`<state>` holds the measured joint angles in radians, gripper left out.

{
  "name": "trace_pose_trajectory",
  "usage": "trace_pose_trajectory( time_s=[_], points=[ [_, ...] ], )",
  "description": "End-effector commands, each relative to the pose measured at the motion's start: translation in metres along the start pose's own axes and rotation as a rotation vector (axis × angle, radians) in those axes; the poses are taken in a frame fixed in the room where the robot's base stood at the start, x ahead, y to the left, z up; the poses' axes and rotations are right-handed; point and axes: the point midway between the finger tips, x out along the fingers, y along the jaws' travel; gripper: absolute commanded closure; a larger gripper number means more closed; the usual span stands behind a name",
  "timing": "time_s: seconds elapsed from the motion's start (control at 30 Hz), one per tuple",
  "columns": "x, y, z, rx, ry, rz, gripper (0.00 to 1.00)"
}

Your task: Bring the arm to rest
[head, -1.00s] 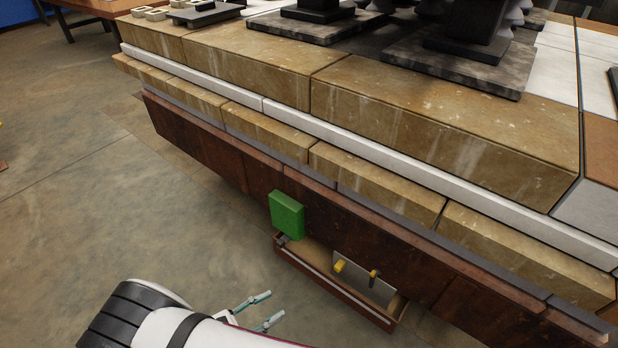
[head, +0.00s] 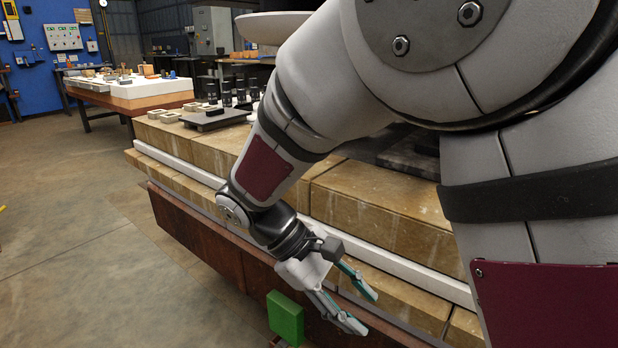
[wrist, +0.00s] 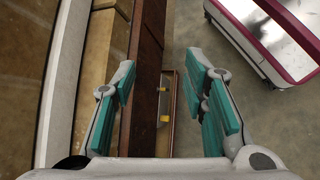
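My gripper (head: 358,308) is in front of the side of the brick-faced bench (head: 375,205), in the lower middle of the head view. Its two teal-padded fingers are spread apart with nothing between them. The wrist view also shows my gripper (wrist: 165,100) open and empty, above the bench's edge and an open drawer (wrist: 167,130). My arm is bent across the right half of the head view and hides much of the bench top.
A green block (head: 285,318) shows below and left of my gripper, against the bench side. Small trays and dark parts stand on the bench top. A second table (head: 130,95) stands behind. The floor (head: 70,240) at left is clear.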

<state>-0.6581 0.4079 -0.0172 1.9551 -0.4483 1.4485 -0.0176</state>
Motion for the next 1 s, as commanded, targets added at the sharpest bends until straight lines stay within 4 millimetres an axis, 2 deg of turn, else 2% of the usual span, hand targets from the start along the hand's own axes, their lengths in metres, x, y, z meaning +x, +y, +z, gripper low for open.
trace_pose_trajectory(
  time_s=[0.03, 0.23, 0.5, 0.7, 0.83, 1.0],
  points=[
    [0.000, 0.006, 0.021, 0.044, 0.026, -0.040, 0.60],
    [0.007, 0.013, 0.092, 0.202, 0.117, -0.190, 0.60],
    [0.025, -0.005, 0.172, 0.425, 0.248, -0.367, 0.60],
    [0.040, -0.033, 0.215, 0.593, 0.353, -0.475, 0.60],
    [0.047, -0.051, 0.231, 0.682, 0.410, -0.527, 0.60],
    [0.055, -0.071, 0.241, 0.770, 0.468, -0.572, 0.60]
  ],
)
